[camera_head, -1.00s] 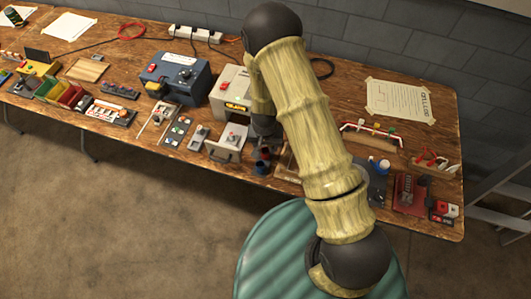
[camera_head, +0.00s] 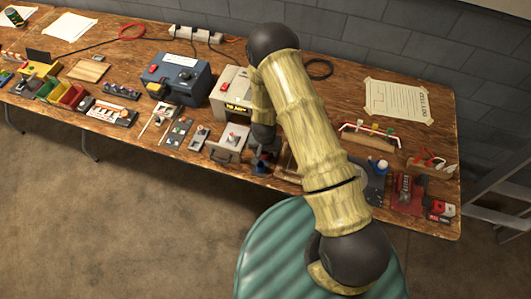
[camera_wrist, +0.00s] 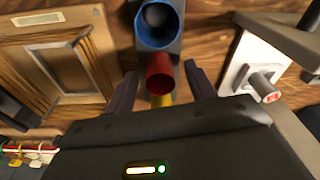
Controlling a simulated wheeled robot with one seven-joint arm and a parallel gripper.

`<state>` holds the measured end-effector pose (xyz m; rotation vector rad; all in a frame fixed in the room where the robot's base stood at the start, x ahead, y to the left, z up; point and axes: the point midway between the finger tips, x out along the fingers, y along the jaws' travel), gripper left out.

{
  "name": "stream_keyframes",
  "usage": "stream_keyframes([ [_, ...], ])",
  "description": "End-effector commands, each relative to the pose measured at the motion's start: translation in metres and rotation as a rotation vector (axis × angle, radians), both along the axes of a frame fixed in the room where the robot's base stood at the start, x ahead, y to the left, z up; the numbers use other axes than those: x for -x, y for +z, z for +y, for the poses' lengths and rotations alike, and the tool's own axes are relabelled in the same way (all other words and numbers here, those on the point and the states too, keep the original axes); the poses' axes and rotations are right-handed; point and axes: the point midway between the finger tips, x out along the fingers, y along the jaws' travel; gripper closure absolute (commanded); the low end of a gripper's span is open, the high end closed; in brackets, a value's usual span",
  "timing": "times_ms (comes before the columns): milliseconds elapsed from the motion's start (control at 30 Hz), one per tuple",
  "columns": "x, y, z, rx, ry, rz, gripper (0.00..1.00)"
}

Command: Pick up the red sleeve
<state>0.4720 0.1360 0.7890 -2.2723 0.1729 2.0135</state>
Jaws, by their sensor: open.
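The red sleeve (camera_wrist: 159,72) is a short, open-topped red tube in the wrist view. It stands between a larger blue sleeve (camera_wrist: 157,24) above it in the picture and a yellow piece (camera_wrist: 161,99) below it, which is partly hidden by my gripper's body. My gripper (camera_wrist: 162,82) is open, with one dark finger on each side of the red sleeve and a visible gap to each. In the head view my gripper (camera_head: 263,150) is over the front of the bench, and the red sleeve is not clearly visible there.
In the head view, a grey drawer-like box (camera_head: 228,141) and a blue box (camera_head: 178,76) stand nearby on the crowded wooden bench.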

Motion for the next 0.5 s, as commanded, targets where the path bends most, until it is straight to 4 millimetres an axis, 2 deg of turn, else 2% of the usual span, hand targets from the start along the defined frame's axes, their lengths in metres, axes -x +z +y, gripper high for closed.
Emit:
stream_keyframes([
  [67, 0.0001, 0.0001, 0.0001, 0.000, 0.000, 0.000, 0.49],
  [200, 0.0001, 0.0002, 0.0001, 0.000, 0.000, 0.000, 0.76],
  [300, 0.0001, 0.0002, 0.0001, 0.000, 0.000, 0.000, 0.92],
  [500, 0.0000, 0.0002, 0.0000, 0.000, 0.000, 0.000, 0.92],
])
